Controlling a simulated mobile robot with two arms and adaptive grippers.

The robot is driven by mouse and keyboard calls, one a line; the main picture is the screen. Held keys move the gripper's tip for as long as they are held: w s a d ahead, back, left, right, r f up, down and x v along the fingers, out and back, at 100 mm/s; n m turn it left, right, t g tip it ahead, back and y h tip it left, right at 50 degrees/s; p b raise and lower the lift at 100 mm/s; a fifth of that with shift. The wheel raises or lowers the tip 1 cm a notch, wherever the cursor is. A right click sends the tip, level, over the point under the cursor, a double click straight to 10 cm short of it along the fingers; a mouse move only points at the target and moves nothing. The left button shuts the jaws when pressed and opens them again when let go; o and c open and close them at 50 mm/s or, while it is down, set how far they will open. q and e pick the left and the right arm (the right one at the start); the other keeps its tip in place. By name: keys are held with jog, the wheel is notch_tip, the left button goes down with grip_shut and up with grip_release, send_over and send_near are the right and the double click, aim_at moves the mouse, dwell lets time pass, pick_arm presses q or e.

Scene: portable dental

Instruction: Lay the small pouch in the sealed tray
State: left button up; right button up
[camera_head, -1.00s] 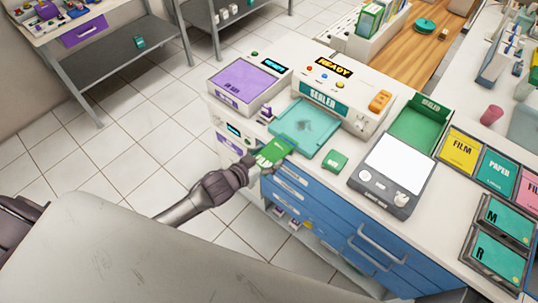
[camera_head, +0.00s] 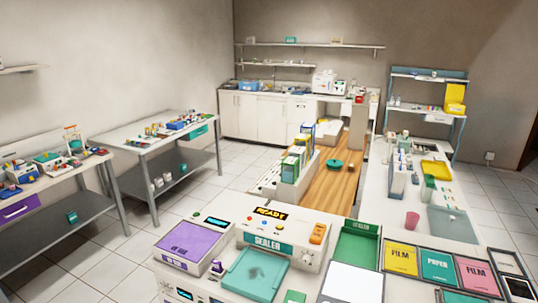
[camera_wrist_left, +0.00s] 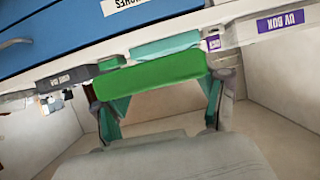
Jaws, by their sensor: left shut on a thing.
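My left gripper (camera_wrist_left: 157,86) shows only in the wrist view. Its fingers are shut on a green pouch (camera_wrist_left: 150,74), which lies across the fingertips by the counter's edge. The green sealed tray (camera_head: 357,243) is on the counter in the head view, right of the sealer, and its floor looks empty. My right gripper is in neither current view.
The sealer (camera_head: 283,243) with its teal plate (camera_head: 254,273) stands left of the tray, and a purple-topped UV box (camera_head: 190,243) further left. A light box (camera_head: 352,284) is in front of the tray. Film and paper bins (camera_head: 437,266) stand to the right.

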pick_arm(q)
jog(key=shift+n+t+y, duration=0.3)
jog(key=shift+n+y, duration=0.5)
jog(key=r+b, duration=0.1)
jog(key=r, duration=0.1)
jog(key=r+b, duration=0.1)
jog(key=r, duration=0.1)
jog(key=s+d+r+b, duration=0.1)
jog(key=r+b, duration=0.1)
jog(key=shift+s+r, duration=0.1)
jog(key=shift+r, duration=0.15)
jog(key=s+a+r+n+y+b, duration=0.2)
jog(key=s+r+y+b, duration=0.1)
jog(key=s+r, duration=0.2)
notch_tip(320, 180, up, 3)
jog(key=shift+s+a+f+b, duration=0.1)
jog(key=shift+s+a+b, duration=0.2)
jog(key=shift+a+b, duration=0.1)
jog(key=shift+f, duration=0.1)
